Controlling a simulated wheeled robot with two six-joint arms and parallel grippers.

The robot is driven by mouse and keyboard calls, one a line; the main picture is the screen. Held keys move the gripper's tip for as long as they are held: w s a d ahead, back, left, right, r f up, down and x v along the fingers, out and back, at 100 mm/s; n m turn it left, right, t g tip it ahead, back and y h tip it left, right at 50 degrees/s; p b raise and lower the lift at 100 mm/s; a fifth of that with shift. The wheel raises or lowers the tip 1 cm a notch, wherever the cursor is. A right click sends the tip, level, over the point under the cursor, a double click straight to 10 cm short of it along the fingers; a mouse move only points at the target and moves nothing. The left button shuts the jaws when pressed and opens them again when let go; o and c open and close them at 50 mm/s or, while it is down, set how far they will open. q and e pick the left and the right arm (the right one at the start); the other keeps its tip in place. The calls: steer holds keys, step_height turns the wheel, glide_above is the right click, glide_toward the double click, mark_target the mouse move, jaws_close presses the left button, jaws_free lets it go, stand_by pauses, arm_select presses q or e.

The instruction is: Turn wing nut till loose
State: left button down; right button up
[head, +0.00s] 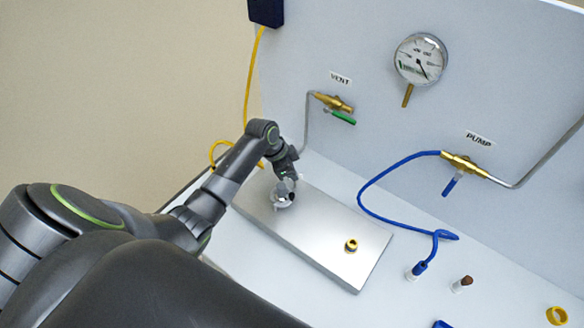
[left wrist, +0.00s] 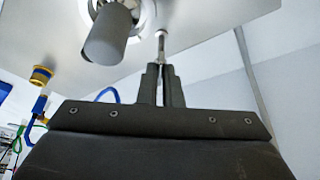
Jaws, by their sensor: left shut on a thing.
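My left gripper (head: 287,180) reaches down to a small shiny metal fitting (head: 281,200) on the silver plate. In the left wrist view my left gripper's fingers (left wrist: 162,70) are close together at the end of a thin metal stem. They are shut on the small metal piece there, which I take to be the wing nut (left wrist: 160,47). The fingers hide most of it, so its wings cannot be made out. A grey cylinder (left wrist: 110,38) with a pale metal ring behind it stands just left of the fingertips. My right gripper is not in view.
The silver plate (head: 325,243) carries a brass-coloured ring fitting (head: 351,245). A blue hose (head: 375,182) loops right of the plate from the PUMP valve (head: 462,163). The VENT valve (head: 333,102) and a gauge (head: 420,59) are on the back wall. A brown-topped piece (head: 463,284) stands at right.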

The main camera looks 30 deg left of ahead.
arm_select(q)
steer(key=n, duration=0.2)
steer(key=n+t+y, duration=0.1)
steer(key=shift+d+r+n, duration=0.15)
steer(key=shift+d+n, duration=0.05)
steer(key=shift+n, duration=0.2)
steer(key=n+y, duration=0.1)
steer(key=n, duration=0.2)
steer(key=shift+d+n+t, duration=0.1)
steer(key=shift+n+t, duration=0.2)
steer(key=n+y, duration=0.1)
steer(key=n, duration=0.1)
steer(key=n+y, duration=0.1)
steer(key=n, duration=0.3)
steer(key=shift+d+y, duration=0.3)
steer(key=shift+y, duration=0.1)
steer(key=n+g+y, duration=0.1)
steer(key=n, duration=0.2)
steer(key=n+y, duration=0.1)
steer(key=n, duration=0.2)
steer(key=shift+w+d+n+g, duration=0.15)
steer(key=shift+n+g, duration=0.15)
steer(key=shift+g, duration=0.1)
steer(key=n+g, duration=0.1)
steer(key=n, duration=0.2)
steer(key=n+g+y, duration=0.1)
steer(key=n, duration=0.2)
steer(key=shift+w+d, duration=0.1)
steer(key=shift+w, duration=0.1)
